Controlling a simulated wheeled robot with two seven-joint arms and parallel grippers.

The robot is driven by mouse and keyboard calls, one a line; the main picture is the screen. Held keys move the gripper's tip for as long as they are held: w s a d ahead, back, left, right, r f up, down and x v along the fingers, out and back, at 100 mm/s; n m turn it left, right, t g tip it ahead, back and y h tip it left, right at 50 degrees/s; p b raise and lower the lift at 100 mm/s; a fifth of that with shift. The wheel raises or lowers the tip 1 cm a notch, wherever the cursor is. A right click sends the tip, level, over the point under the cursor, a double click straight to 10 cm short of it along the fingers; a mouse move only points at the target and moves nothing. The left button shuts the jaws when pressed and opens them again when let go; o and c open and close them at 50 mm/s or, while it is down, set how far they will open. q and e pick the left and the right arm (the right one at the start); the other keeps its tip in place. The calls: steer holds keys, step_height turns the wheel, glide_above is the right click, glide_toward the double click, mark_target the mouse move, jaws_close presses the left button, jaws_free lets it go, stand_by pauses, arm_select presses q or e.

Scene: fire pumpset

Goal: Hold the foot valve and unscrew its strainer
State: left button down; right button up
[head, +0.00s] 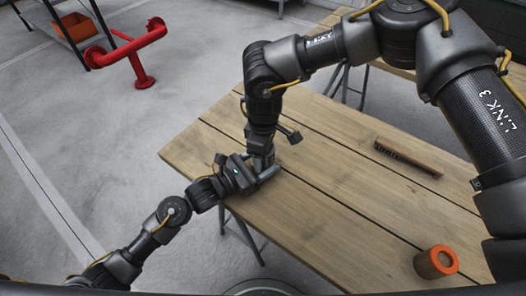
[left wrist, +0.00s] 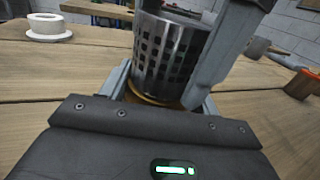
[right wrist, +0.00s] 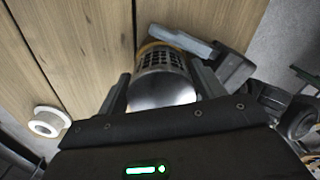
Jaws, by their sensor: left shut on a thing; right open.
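The foot valve's strainer (left wrist: 170,52) is a silver perforated cylinder. In the right wrist view the strainer (right wrist: 163,82) shows its smooth closed end to the camera. The brass-coloured valve body (left wrist: 148,98) lies below it in the left wrist view, mostly hidden between the fingers of my left gripper (left wrist: 163,92), which is shut on it. My right gripper (right wrist: 161,78) is open, with one finger on each side of the strainer; I cannot tell whether they touch it. In the head view both grippers (head: 262,166) meet near the table's left edge and hide the valve.
The wooden table (head: 350,205) is clear around the grippers. A brush (head: 408,158) lies to the right, and an orange ring-shaped part (head: 424,264) stands near the front right. A white ring (left wrist: 48,30) also lies on the table. A red pipe stand (head: 140,62) is on the floor behind.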

step_height(320, 180, up, 4)
steer(key=shift+s+r, duration=0.1)
steer(key=shift+r, duration=0.1)
steer(key=shift+a, duration=0.4)
steer(key=shift+c, duration=0.5)
steer(key=shift+w+a+r+m+y, duration=0.15)
steer(key=shift+a+r+m+y, duration=0.15)
steer(key=shift+a, duration=0.3)
steer(key=shift+w+a+r+m+y, duration=0.2)
steer(key=shift+a+r, duration=0.15)
steer(key=shift+a, duration=0.2)
steer(key=shift+s+d+r+m+h, duration=0.15)
steer(key=shift+d+r+m+h, duration=0.1)
steer(key=shift+d+r+m, duration=0.45)
steer(key=shift+s+d+r+m+h, duration=0.15)
steer(key=shift+d+r+m+h, duration=0.25)
steer(key=shift+d, duration=0.45)
steer(key=shift+f, duration=4.05)
